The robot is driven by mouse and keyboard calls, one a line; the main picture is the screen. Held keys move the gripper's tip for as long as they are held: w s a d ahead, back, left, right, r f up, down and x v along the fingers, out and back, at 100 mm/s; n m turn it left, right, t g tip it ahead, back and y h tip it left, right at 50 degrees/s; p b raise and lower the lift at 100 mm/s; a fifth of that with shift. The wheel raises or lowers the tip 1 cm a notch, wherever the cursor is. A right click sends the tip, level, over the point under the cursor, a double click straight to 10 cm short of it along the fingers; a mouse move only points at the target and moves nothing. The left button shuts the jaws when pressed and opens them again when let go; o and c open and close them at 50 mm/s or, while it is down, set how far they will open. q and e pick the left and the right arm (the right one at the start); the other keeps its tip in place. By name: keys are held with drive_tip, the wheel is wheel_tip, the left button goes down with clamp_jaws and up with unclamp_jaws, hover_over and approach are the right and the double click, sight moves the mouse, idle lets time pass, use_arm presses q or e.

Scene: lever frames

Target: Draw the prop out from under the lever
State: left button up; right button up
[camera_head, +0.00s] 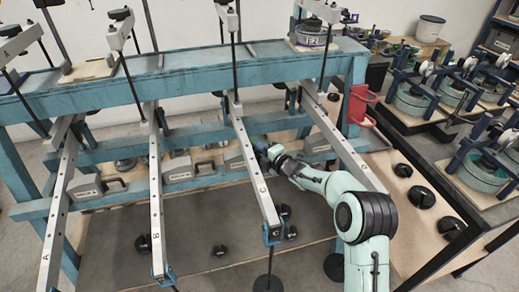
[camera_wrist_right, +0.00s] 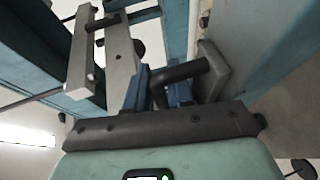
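Long grey levers run towards me, marked A, B and C, with one more at the right. Lever C (camera_head: 258,178) passes just left of my right gripper (camera_head: 266,152). A grey prop (camera_head: 233,159) with a dark handle shows partly behind lever C. In the right wrist view, the prop's grey plate (camera_wrist_right: 213,72) carries a bent dark handle (camera_wrist_right: 184,71). The handle passes between the blue fingers of my right gripper (camera_wrist_right: 160,92) and fills the gap, so they look closed on it. Part of the prop is hidden by lever and hand. My left gripper is not in view.
Similar grey props with handles stand under the other levers (camera_head: 178,169). A blue frame (camera_head: 190,72) surrounds the levers. Round black weights (camera_head: 421,197) lie on the floor boards. A red bracket (camera_head: 360,108) is on the right post. A rack of green pots (camera_head: 412,102) stands right.

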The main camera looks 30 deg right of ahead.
clamp_jaws()
drive_tip(key=d, duration=0.3)
drive_tip(key=s+d+p, duration=0.1)
drive_tip(key=d, duration=0.2)
drive_tip(key=s+d+p, duration=0.1)
drive_tip(key=d, duration=0.2)
drive_tip(key=shift+s+d, duration=0.1)
drive_tip(key=shift+d, duration=0.25)
drive_tip(key=shift+s+d, duration=0.1)
drive_tip(key=shift+d, duration=0.15)
unclamp_jaws()
drive_tip(key=shift+d, duration=0.1)
